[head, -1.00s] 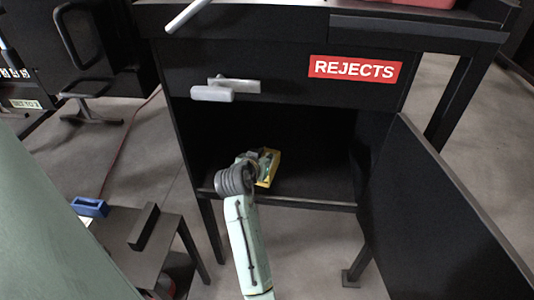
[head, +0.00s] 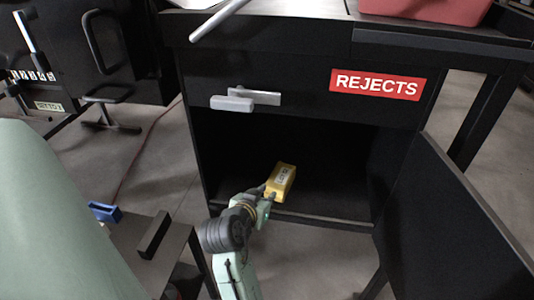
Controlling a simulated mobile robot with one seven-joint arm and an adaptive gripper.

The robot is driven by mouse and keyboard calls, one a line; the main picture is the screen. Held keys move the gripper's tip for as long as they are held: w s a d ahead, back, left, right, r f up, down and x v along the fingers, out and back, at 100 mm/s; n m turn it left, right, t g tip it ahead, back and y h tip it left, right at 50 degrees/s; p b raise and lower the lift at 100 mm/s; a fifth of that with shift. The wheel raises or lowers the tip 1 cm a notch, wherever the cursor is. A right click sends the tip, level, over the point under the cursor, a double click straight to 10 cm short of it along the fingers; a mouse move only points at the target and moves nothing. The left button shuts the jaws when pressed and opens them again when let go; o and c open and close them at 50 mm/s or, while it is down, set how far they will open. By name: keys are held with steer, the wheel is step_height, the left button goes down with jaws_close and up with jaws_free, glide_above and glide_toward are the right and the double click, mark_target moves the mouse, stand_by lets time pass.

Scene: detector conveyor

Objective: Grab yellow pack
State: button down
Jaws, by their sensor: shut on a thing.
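The yellow pack (head: 281,180) is a small box with a pale label, at the front opening of the black cabinet's lower compartment. My gripper (head: 270,193) reaches in from below and is shut on the near end of the yellow pack. The pack is tilted, its far end up and to the right. The fingertips are small and partly hidden by the pack. I cannot tell whether the pack still touches the compartment floor.
The black cabinet (head: 300,75) carries a red REJECTS sign (head: 375,85) and a grey drawer handle (head: 240,100). Its open door (head: 450,220) stands at the right. A low dark table (head: 150,265) with a blue object (head: 104,213) is at lower left.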

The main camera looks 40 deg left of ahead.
steer(key=shift+c, duration=2.4)
jaws_free()
